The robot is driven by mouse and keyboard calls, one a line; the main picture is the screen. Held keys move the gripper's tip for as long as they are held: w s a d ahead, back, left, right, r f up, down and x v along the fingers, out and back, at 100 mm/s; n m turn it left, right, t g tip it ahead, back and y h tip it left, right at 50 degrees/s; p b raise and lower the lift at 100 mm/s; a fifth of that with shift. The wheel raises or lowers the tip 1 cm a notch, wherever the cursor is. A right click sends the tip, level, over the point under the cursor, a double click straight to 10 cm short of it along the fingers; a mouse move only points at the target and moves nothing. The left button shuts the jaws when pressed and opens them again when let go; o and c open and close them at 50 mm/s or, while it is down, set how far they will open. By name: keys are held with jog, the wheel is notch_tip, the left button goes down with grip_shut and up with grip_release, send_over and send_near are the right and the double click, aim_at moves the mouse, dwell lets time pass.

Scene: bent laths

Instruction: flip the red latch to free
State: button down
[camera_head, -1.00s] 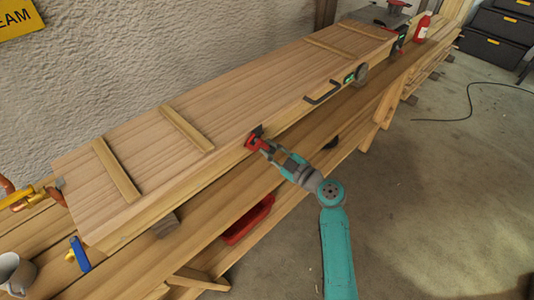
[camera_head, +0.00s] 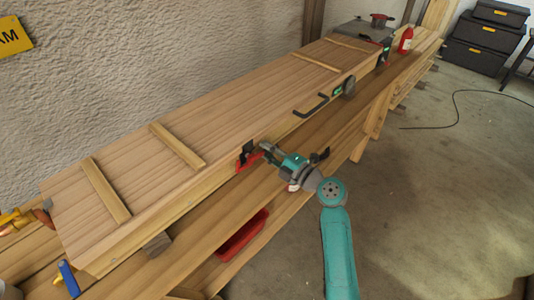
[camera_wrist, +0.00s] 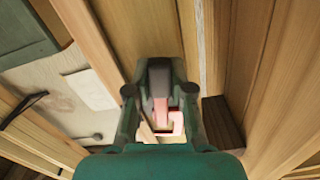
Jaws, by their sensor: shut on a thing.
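The red latch (camera_head: 250,161) sits with a black bracket (camera_head: 247,148) on the front edge of the long wooden box (camera_head: 130,215). My gripper (camera_head: 266,148) is at the latch, just right of the bracket, and is shut on it. The latch's red part shows below and left of the jaws. In the wrist view my gripper (camera_wrist: 160,95) points at the wood, and pinkish-red pieces of the latch (camera_wrist: 176,121) show between and beside the fingers. The exact contact is partly hidden by the fingers.
A black handle (camera_head: 311,106) and a round dark fitting with green (camera_head: 346,88) are on the same front edge to the right. A red tray (camera_head: 241,238) lies below the bench (camera_head: 210,205). A red bottle (camera_head: 406,40) stands far right.

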jog(key=shift+r, duration=0.1)
dwell(0.5)
jog(key=c, duration=1)
grip_release()
jog(key=v, duration=1.2)
